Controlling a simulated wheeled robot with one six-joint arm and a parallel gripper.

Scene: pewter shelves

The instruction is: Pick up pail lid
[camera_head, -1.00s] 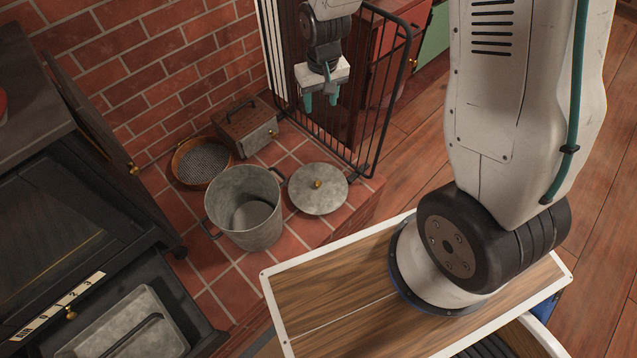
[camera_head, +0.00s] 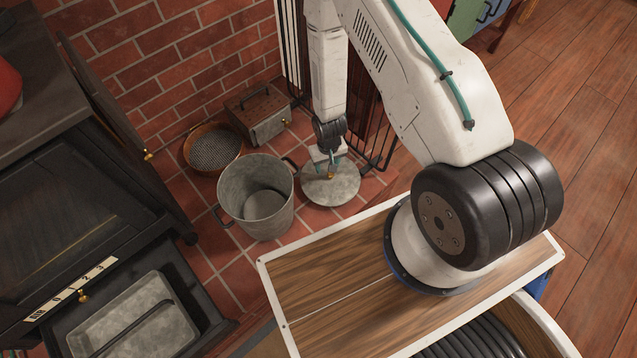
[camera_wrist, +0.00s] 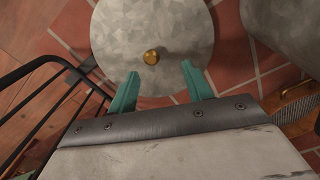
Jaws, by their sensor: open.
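In the wrist view the lid (camera_wrist: 150,28) fills the top middle. My gripper hides part of the lid in the head view.
A black metal guard (camera_head: 377,140) stands right behind the lid, and its bars also show in the wrist view (camera_wrist: 40,75). A dark stove (camera_head: 75,200) with an open drawer is at left.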

